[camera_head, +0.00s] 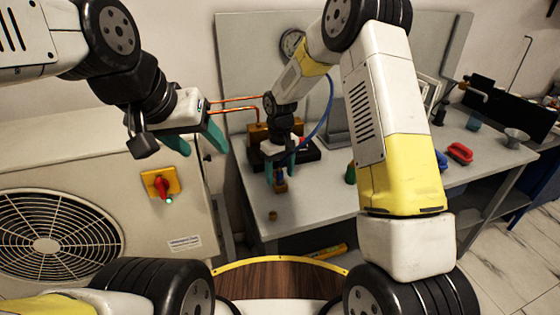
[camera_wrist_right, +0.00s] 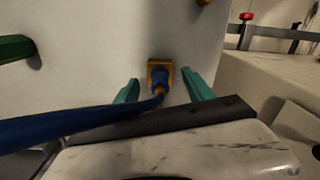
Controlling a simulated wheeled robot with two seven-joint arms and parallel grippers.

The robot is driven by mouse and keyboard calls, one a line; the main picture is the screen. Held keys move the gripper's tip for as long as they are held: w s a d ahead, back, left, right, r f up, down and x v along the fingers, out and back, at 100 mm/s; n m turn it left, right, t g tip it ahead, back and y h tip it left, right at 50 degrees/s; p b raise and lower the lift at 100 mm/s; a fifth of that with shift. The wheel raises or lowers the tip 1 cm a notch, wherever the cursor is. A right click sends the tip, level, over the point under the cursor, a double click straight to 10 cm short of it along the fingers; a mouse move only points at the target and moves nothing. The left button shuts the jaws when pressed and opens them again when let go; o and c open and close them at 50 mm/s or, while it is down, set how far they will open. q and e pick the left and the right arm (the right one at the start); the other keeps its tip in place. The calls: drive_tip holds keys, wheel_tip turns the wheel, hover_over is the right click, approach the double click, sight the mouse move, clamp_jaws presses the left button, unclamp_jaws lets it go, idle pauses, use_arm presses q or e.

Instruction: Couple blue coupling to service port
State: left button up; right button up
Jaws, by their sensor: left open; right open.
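The blue coupling (camera_wrist_right: 159,82), with a brass-coloured square end and a blue hose (camera_wrist_right: 85,125) trailing left, lies between the fingers of my right gripper (camera_wrist_right: 163,88) in the wrist view. The fingers stand apart on both sides with visible gaps. In the head view my right gripper (camera_head: 280,168) points down over the bench, with the coupling (camera_head: 280,182) low between its fingers. My left gripper (camera_head: 197,140) is open and empty, above and in front of the outdoor unit. A small brass fitting (camera_head: 273,215) stands near the bench's front edge; I cannot tell whether it is the service port.
Copper pipes (camera_head: 235,104) run to a brass block behind my right gripper. The grey bench (camera_head: 315,205) holds a green item (camera_head: 350,173) and a red item (camera_head: 460,153) further right. The outdoor unit (camera_head: 100,160) with a red switch (camera_head: 160,184) stands left.

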drive_tip(key=shift+r, duration=3.9)
